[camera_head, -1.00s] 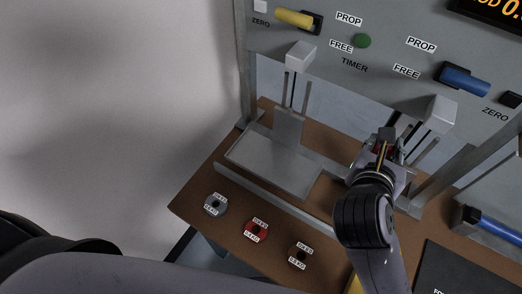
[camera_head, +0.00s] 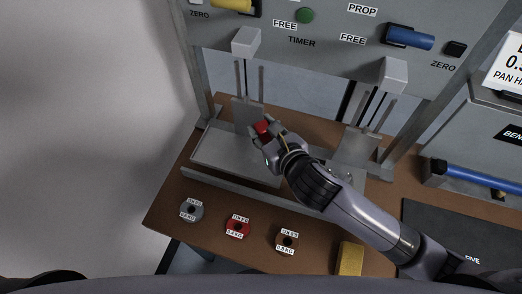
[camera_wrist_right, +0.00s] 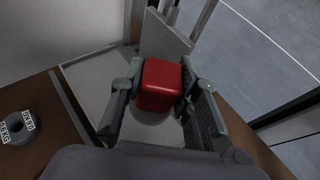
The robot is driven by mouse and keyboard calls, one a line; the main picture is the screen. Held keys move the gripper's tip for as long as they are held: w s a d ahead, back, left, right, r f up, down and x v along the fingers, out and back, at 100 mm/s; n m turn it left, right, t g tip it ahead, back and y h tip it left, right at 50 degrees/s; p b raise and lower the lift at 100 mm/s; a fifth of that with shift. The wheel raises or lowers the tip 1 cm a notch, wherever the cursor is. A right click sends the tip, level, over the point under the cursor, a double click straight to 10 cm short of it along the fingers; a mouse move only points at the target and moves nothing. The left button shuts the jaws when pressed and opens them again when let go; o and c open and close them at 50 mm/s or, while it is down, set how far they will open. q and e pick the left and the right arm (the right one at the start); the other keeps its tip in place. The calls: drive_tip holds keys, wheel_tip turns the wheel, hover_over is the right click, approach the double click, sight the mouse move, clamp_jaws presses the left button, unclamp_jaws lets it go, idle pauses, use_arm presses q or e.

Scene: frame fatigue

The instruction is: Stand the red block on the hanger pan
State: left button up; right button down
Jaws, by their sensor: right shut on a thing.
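The red block (camera_head: 262,128) is between the fingers of my right gripper (camera_head: 265,133). The wrist view shows the red block (camera_wrist_right: 160,84) gripped from both sides by the right gripper (camera_wrist_right: 160,98). The gripper and block are over the left grey pan (camera_head: 225,153), near its upright back plate (camera_head: 246,112). The block appears to be held above the pan; the gap under it is hard to judge. A second grey pan with an upright plate (camera_head: 355,148) stands to the right, partly hidden by my right arm. My left gripper is out of view.
A yellow block (camera_head: 350,259) is beside my arm. A panel with yellow (camera_head: 231,4) and blue (camera_head: 410,38) levers stands behind.

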wheel_tip(320, 180, down, 5)
drive_tip(key=shift+a+r, duration=0.1)
drive_tip(key=shift+f, duration=0.3)
wheel_tip(320, 180, down, 4)
drive_tip(key=shift+f+b, duration=0.1)
drive_tip(key=shift+b, duration=0.3)
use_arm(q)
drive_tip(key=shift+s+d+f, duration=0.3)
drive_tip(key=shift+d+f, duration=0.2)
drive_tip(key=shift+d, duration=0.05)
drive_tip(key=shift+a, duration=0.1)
use_arm(e)
drive_tip(key=c, duration=1.2)
unclamp_jaws()
drive_tip(key=shift+f, duration=0.15)
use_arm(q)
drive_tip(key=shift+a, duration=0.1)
